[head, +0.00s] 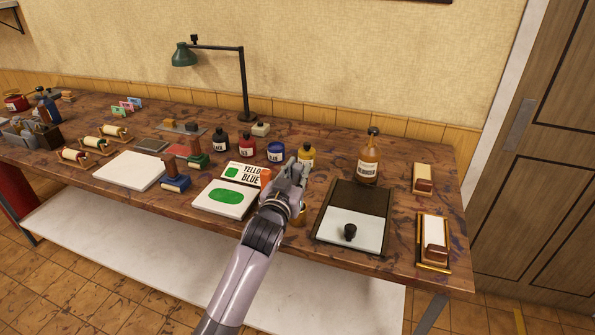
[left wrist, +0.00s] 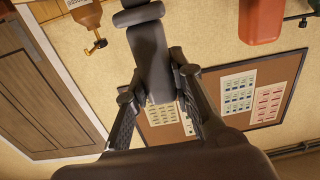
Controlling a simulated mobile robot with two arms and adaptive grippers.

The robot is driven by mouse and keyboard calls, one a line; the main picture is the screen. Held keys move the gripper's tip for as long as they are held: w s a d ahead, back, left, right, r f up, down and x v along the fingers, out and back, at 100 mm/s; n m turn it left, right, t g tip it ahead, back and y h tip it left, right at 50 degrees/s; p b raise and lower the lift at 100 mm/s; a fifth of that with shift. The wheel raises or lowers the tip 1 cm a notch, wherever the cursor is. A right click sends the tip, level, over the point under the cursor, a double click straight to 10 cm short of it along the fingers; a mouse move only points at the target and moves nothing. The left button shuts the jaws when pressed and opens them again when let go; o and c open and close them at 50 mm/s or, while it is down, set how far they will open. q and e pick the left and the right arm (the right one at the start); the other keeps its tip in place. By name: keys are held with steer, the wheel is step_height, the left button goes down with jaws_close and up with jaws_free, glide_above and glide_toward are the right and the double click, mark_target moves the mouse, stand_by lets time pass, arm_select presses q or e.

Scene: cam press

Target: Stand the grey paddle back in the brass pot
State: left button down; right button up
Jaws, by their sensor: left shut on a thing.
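My left gripper (head: 291,178) is over the front middle of the bench, shut on the grey paddle. In the head view I cannot tell the paddle apart from the grey fingers. The brass pot (head: 300,217) shows only as a small golden patch beside my wrist; my arm hides the rest. I cannot tell whether the paddle touches the pot. My right gripper is out of view.
An orange thing (head: 265,177) stands close left of the gripper, also in the left wrist view (left wrist: 262,20). A yellow-labelled jar (head: 307,155) stands behind. A green-inked slab (head: 224,197) lies left, a dark and white board (head: 352,220) right, with an amber bottle (head: 368,165) behind it.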

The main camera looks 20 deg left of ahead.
arm_select(q)
steer(key=shift+r, duration=0.1)
stand_by(0.5)
stand_by(0.4)
steer(key=shift+p, duration=0.7)
stand_by(0.5)
steer(key=shift+f+b, duration=0.85)
steer(key=shift+f, duration=0.7)
stand_by(1.0)
steer(key=c, duration=1.3)
jaws_free()
steer(key=s, duration=1.2)
